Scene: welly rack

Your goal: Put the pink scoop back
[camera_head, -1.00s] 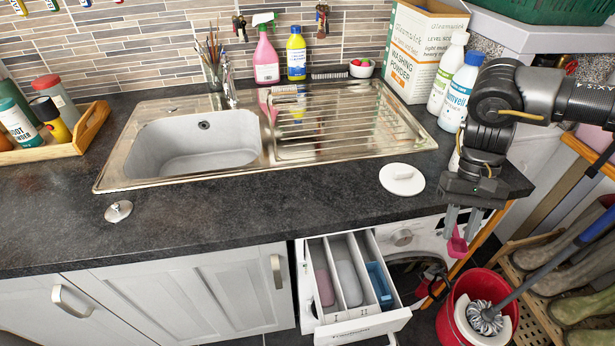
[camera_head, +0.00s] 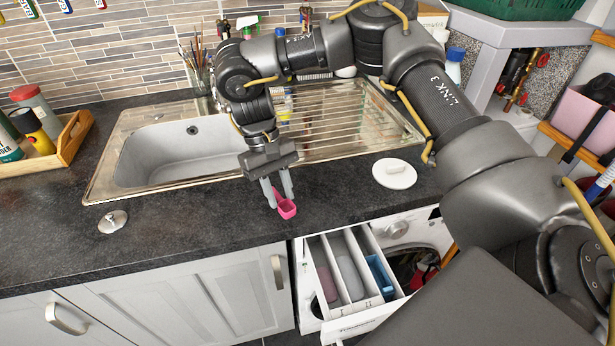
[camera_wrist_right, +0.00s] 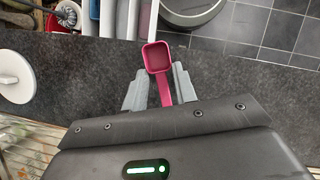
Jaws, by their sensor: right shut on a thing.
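The small pink scoop (camera_head: 287,209) is held in my right gripper (camera_head: 279,194), over the front strip of the dark worktop. In the right wrist view the scoop (camera_wrist_right: 157,58) has its square cup beyond the fingertips, open side facing the camera. Its handle runs back between the two grey fingers of the right gripper (camera_wrist_right: 160,90), which are shut on it. Whether the scoop touches the worktop is hard to tell. My left gripper is not in view.
The open washing machine drawer (camera_head: 350,275) with its compartments and blue insert sticks out below the worktop. A white round lid (camera_head: 394,173) lies right of the gripper. The steel sink (camera_head: 180,150) is behind. A metal plug (camera_head: 113,221) lies left. My right arm hides the back right.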

